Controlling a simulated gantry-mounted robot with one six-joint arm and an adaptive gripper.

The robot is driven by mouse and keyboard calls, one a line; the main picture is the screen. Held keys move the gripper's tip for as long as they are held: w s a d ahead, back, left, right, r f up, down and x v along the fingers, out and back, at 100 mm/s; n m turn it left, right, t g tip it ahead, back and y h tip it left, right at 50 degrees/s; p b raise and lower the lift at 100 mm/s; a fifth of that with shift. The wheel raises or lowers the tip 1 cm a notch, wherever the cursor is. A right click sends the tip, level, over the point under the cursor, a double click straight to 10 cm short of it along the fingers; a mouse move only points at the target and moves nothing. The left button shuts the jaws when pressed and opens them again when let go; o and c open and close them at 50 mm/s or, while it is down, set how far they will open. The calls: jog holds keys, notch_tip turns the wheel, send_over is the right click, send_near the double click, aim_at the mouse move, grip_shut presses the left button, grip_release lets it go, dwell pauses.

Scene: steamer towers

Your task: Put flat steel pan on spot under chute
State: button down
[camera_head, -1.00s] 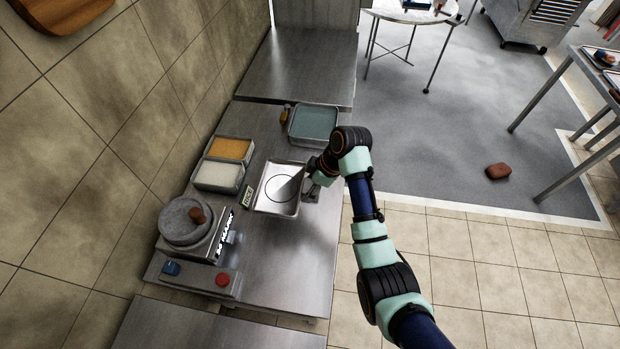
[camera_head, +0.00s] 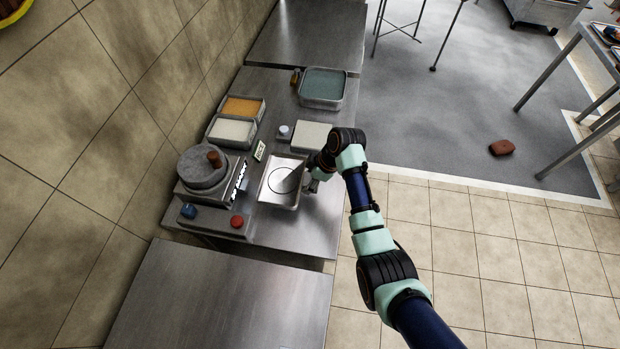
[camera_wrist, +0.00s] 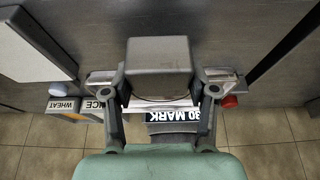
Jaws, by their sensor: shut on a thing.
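The flat steel pan (camera_head: 272,197) is a shallow rectangular tray with a thin dark ring on its floor. It is right of the grey mill (camera_head: 203,167) in the head view and apart from it. My gripper (camera_head: 312,180) is shut on the pan's right side. In the wrist view my gripper (camera_wrist: 160,100) shows with strips of bright metal beside its fingers. I cannot tell whether the pan touches the counter. The mill bears a black label, "30 MARK" (camera_wrist: 180,120) in the wrist view. I cannot make out the chute or the spot under it.
A white-topped slab (camera_head: 311,136) and a small white-capped knob (camera_head: 284,131) stand behind the pan. Bins of orange (camera_head: 242,106) and white stuff (camera_head: 231,130) stand at the left. Red (camera_head: 237,221) and blue (camera_head: 188,211) buttons sit before the mill. The near counter (camera_head: 215,300) is bare.

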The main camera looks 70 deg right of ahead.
aim_at(310, 195)
jog(key=shift+f+b, duration=1.55)
jog(key=shift+f, duration=1.1)
jog(key=shift+a+f+b, duration=0.1)
jog(key=shift+f+b, duration=0.25)
jog(key=shift+f, duration=0.15)
jog(key=shift+c, duration=1.2)
grip_release()
jog(key=v, duration=1.2)
